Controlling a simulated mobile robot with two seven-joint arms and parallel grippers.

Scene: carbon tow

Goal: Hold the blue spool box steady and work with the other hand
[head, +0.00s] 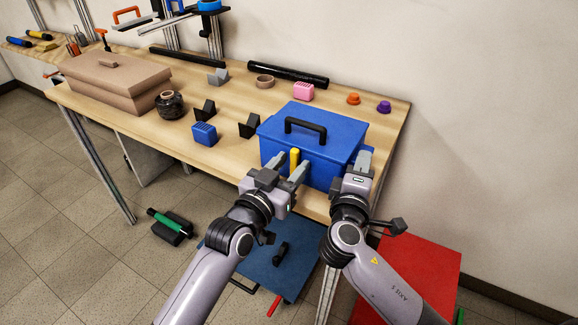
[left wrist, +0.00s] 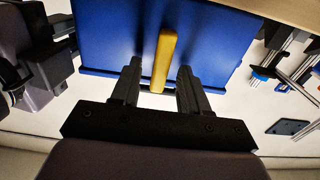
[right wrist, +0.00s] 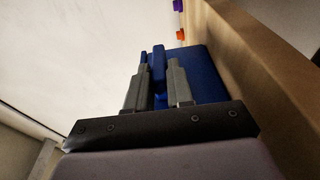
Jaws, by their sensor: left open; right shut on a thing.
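The blue spool box (head: 330,128) has a lid with a black handle (head: 306,129) and stands on the front right of the workbench. A yellow latch (head: 294,157) sits on its front; it also shows in the left wrist view (left wrist: 164,58). My left gripper (head: 293,168) is open, with one finger on either side of the latch; contact cannot be told. My right gripper (head: 360,164) is at the box's right side. In the right wrist view its fingers are shut on a blue tab (right wrist: 159,65) of the box. The lid looks closed, so the inside is hidden.
Left of the box are a small blue block (head: 204,134), black wedges (head: 249,126), a dark spool (head: 171,104) and a brown lidded box (head: 115,80). A pink block (head: 303,91), orange knob (head: 353,99) and purple knob (head: 384,107) lie behind it.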

